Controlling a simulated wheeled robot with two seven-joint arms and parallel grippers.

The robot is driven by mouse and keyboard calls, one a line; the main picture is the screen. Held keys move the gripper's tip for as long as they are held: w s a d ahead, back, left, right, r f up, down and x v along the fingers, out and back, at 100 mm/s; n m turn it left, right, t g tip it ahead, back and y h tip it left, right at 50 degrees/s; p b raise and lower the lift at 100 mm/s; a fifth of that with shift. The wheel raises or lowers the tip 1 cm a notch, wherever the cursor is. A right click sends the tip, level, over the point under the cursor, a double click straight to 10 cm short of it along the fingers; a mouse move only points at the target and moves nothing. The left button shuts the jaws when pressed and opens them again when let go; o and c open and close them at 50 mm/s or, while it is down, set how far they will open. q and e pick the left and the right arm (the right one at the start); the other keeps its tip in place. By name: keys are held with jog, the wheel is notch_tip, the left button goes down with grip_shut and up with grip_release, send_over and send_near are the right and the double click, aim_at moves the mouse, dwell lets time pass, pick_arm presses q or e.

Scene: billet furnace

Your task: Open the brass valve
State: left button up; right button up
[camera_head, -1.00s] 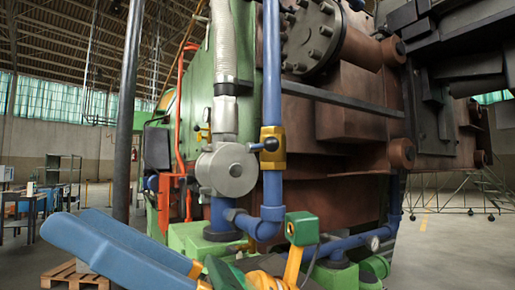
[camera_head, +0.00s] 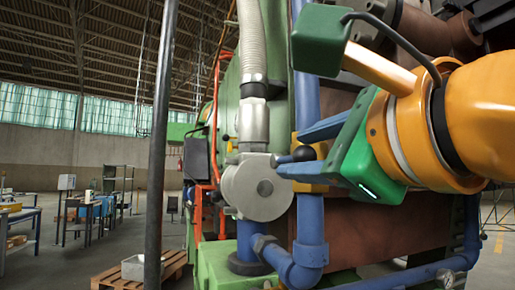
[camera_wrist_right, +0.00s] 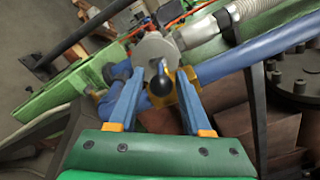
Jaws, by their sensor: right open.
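The brass valve (camera_head: 312,188) sits on the vertical blue pipe, partly hidden behind my right gripper. Its lever ends in a round black knob (camera_head: 304,153). My right gripper (camera_head: 291,153) is open, coming in from the right, with its two blue fingers above and below the knob. In the right wrist view the black knob (camera_wrist_right: 161,84) shows between the open fingers (camera_wrist_right: 158,72), and the brass body (camera_wrist_right: 188,86) is partly behind the right-hand finger. I see no contact between fingers and knob. My left gripper is not in view.
A round grey metal housing (camera_head: 257,188) under a pale hose (camera_head: 251,45) stands just left of the valve. Blue pipe bends (camera_head: 300,262) lie below. A dark vertical post (camera_head: 158,145) stands further left. A wooden pallet (camera_head: 117,279) lies on the floor.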

aim_at(286, 159)
jog(key=x, duration=0.3)
jog(key=d+p+x, duration=0.1)
jog(key=x, duration=0.2)
jog(key=shift+w+d+f, duration=0.1)
jog(key=shift+w+d, duration=0.05)
jog(key=shift+w, duration=0.05)
jog(key=shift+w+f, duration=0.1)
jog(key=shift+w, duration=0.15)
jog(key=shift+s+a, duration=0.25)
jog(key=shift+s, duration=0.05)
jog(key=shift+c, duration=0.2)
jog(key=shift+w, duration=0.1)
grip_shut()
